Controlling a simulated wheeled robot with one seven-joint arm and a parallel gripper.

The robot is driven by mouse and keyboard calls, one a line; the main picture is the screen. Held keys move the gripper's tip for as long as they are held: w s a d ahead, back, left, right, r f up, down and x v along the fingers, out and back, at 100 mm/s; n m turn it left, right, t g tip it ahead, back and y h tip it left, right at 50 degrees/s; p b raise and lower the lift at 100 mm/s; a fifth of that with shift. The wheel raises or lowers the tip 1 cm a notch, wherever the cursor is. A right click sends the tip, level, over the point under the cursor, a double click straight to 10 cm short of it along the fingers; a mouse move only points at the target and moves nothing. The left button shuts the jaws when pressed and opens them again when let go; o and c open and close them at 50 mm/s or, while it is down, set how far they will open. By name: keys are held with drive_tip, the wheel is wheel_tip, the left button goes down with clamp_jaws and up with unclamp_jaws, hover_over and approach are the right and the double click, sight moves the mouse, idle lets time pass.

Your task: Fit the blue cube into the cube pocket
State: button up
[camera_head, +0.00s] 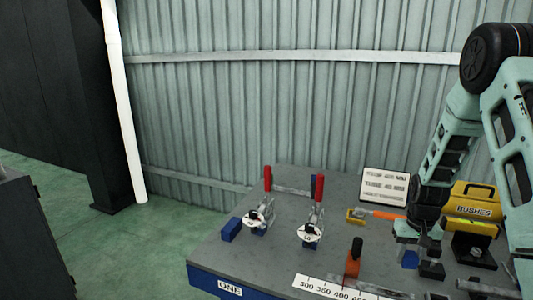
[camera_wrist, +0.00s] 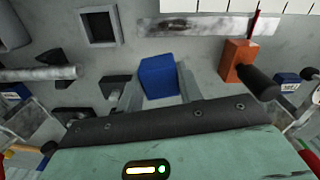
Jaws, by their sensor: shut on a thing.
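The blue cube (camera_wrist: 159,77) is between the two fingers of my gripper (camera_wrist: 160,84) in the wrist view, and the gripper is shut on it. It looks slightly turned relative to the fingers. I cannot make the pocket out surely in the head view.
Black blocks (camera_wrist: 118,84) and a grey tube (camera_wrist: 38,73) lie left of the cube in the wrist view. An orange block with a black handle (camera_wrist: 238,60) stands to the right. The yellow bushes box (camera_head: 474,206) and toggle clamps (camera_head: 310,232) stand on the bench (camera_head: 270,262).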

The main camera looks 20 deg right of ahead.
drive_tip(key=w+a+n, duration=0.2)
drive_tip(key=a, duration=0.5)
drive_tip(key=w+a+f+n, duration=0.1)
drive_tip(key=w+a+n, duration=0.1)
drive_tip(key=a, duration=0.6)
drive_tip(key=w+a+f+n, duration=0.1)
drive_tip(key=w+a, duration=0.1)
drive_tip(key=a, duration=0.6)
drive_tip(key=shift+w+a+f+n, duration=0.1)
drive_tip(key=shift+w+a+n, duration=0.1)
drive_tip(key=shift+w+n, duration=0.15)
drive_tip(key=shift+s, duration=0.1)
